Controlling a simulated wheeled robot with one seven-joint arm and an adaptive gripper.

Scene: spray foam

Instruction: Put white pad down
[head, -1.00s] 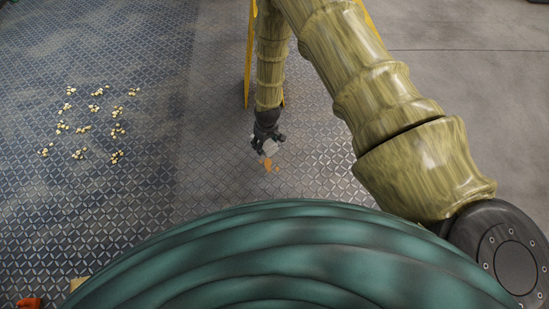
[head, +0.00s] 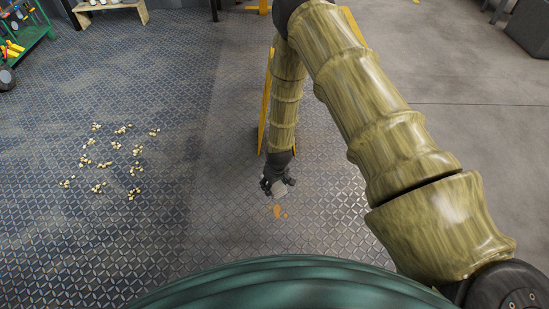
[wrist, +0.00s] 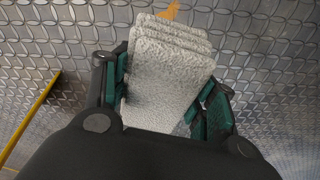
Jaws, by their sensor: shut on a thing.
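The white pad (wrist: 165,75) is a light, textured, layered block between the two fingers of my gripper (wrist: 165,100) in the wrist view. My gripper is shut on it, with the green finger pads at its left and right sides. In the head view my gripper (head: 278,186) points down over the patterned metal floor, and the pad (head: 281,190) shows as a small pale patch at the fingers. The height of the pad above the floor is hard to tell. Small orange-brown spots (head: 278,211) lie on the floor just in front of it.
Several clusters of pale pieces (head: 110,160) lie on the floor to the left. A yellow frame (head: 265,105) stands behind the arm. A green cart (head: 25,35) and a wooden bench (head: 110,8) are at the back left. Floor right of the arm is clear.

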